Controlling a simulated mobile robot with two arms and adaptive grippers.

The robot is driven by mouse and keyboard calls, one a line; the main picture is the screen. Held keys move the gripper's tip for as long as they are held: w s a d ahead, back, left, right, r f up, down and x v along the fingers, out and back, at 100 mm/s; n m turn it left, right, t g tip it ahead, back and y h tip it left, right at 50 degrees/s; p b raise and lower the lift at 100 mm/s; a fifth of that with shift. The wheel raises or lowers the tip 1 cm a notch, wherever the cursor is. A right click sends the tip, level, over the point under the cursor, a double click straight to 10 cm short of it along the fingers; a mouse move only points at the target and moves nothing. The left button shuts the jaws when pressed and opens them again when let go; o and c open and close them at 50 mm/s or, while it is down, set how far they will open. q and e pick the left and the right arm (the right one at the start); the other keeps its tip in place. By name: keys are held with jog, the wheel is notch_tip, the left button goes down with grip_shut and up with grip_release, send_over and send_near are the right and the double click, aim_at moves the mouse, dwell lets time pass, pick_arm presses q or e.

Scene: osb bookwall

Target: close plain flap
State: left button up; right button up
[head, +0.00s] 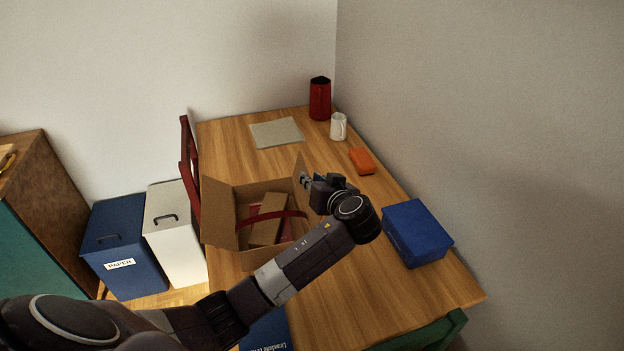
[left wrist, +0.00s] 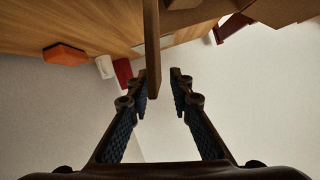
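An open cardboard box (head: 262,259) stands on the wooden table. Its left flap (head: 218,208) stands open and leans outward. Its right flap (head: 299,172) stands up beside my left gripper (head: 308,184). In the left wrist view, my left gripper (left wrist: 160,80) is open, and a thin brown flap (left wrist: 152,45) shows edge-on, its lower end between the fingertips. It appears closer to one finger; I cannot tell whether it touches. A brown piece (head: 266,219) and a red curved band (head: 283,215) show at the box's opening. My arm hides the box's near right part.
A blue box (head: 417,232) lies right of my arm. An orange item (head: 362,160), a white mug (head: 338,127), a red canister (head: 319,99) and a grey mat (head: 277,132) are farther back. A red chair (head: 188,165) and bins stand left. The wall borders the table's right side.

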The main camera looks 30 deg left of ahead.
pick_arm(q)
jog(key=v, duration=1.2)
